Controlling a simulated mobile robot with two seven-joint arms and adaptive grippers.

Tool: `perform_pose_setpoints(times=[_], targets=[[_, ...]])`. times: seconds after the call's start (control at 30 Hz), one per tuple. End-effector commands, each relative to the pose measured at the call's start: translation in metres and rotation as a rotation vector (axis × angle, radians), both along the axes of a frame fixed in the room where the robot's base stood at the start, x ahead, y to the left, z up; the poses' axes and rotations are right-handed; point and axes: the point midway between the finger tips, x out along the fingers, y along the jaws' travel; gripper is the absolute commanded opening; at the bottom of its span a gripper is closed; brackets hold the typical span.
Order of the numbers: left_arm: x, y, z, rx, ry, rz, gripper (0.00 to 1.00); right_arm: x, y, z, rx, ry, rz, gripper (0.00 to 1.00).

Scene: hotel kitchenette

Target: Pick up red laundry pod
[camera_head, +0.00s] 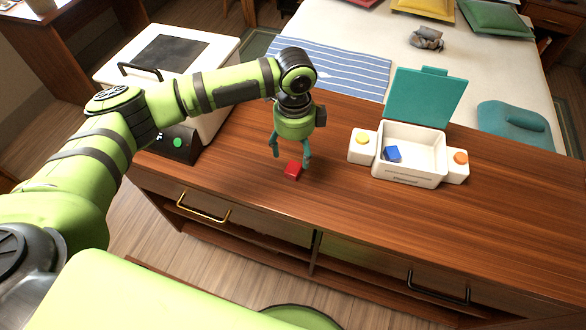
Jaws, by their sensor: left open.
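The red laundry pod (292,170) lies on the wooden counter as a small red block, near the counter's front edge. My left gripper (291,157) points down right above it, with its two teal fingers open. One finger is to the left of the pod and the other is close to its right side. I cannot tell whether either finger touches it. My right gripper is not in view.
A white box (409,176) with an open teal lid (426,97) stands to the right, holding a blue pod (392,153). Yellow (362,139) and orange (460,157) knobs flank it. A white machine (172,62) stands at left. The counter's right side is clear.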

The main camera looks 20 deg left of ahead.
Motion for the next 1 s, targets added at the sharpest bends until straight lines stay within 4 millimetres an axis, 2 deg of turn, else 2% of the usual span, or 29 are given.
perform_pose_setpoints(times=[0.07, 0.27, 0.43, 0.6, 0.87, 0.9, 1.0], targets=[[0.002, 0.004, -0.001, 0.007, 0.003, 0.001, 0.71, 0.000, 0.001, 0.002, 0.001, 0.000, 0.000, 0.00], [0.001, 0.004, -0.020, 0.008, 0.005, 0.000, 0.71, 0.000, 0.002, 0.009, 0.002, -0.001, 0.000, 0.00], [-0.003, 0.004, -0.044, 0.009, 0.006, -0.001, 0.71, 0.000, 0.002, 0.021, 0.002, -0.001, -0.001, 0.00], [-0.002, 0.004, -0.064, 0.008, 0.002, 0.001, 0.71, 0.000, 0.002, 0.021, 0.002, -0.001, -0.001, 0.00], [-0.002, 0.003, -0.067, 0.006, 0.000, 0.000, 0.71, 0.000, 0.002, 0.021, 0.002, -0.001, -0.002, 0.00], [-0.002, 0.003, -0.067, 0.006, 0.000, 0.000, 0.55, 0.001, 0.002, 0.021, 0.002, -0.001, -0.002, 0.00], [-0.002, 0.003, -0.067, 0.006, 0.000, 0.000, 0.23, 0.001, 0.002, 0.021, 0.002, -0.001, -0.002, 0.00]])
